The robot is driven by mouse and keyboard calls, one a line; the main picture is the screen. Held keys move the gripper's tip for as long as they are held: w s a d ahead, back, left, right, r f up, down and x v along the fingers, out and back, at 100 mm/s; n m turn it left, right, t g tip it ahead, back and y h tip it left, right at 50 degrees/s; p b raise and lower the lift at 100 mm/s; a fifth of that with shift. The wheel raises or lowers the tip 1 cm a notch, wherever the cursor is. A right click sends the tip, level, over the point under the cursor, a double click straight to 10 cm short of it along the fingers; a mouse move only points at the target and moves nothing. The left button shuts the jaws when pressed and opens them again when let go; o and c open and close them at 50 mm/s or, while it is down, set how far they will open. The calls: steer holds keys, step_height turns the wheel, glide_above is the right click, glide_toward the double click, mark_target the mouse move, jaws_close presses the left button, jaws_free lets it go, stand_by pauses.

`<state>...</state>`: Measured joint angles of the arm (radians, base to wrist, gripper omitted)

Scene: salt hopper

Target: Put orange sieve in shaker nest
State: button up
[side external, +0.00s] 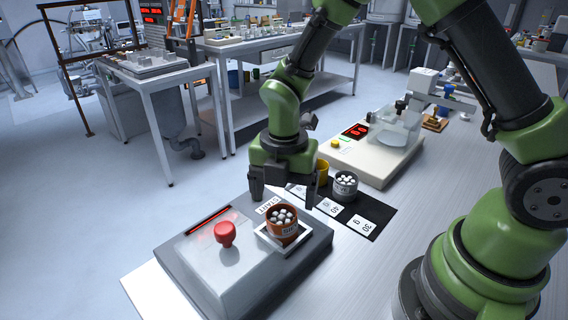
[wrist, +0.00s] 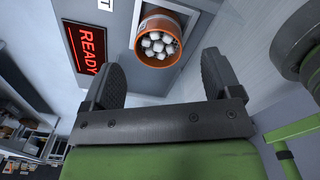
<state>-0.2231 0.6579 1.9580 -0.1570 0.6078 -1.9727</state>
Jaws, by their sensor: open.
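The orange sieve (side external: 284,233), full of white balls, stands upright in the shaker nest (side external: 262,236), a pale square frame on top of the grey shaker (side external: 187,262). The sieve (wrist: 140,48) also shows in the wrist view, seated inside the nest frame (wrist: 184,14). My gripper (side external: 284,193) is open and empty, with its fingers spread apart, close above and behind the sieve in the side view. In the wrist view, my gripper (wrist: 161,72) has one finger to each side, and the sieve lies beyond them, apart from both.
The shaker has a red knob (side external: 225,234) and a red display reading READY (wrist: 86,47). A black mat (side external: 377,223) with weight cards holds a grey container (side external: 345,187) of white balls and a yellow cup (side external: 322,172). A balance (side external: 345,163) stands behind.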

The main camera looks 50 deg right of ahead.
step_height(320, 180, up, 7)
step_height(320, 180, up, 9)
steer(key=m+t+y, duration=0.1)
steer(key=m+t, duration=0.2)
steer(key=m, duration=0.8)
glide_above(284, 212)
steer(key=s+d, duration=0.2)
steer(key=s, duration=0.3)
steer(key=s+d+r+m+t+y, duration=0.1)
steer(key=s+r+m+t, duration=0.3)
steer(key=s+m, duration=0.6)
steer(key=d+m, duration=0.1)
steer(key=m, duration=0.5)
steer(key=shift+m, duration=0.3)
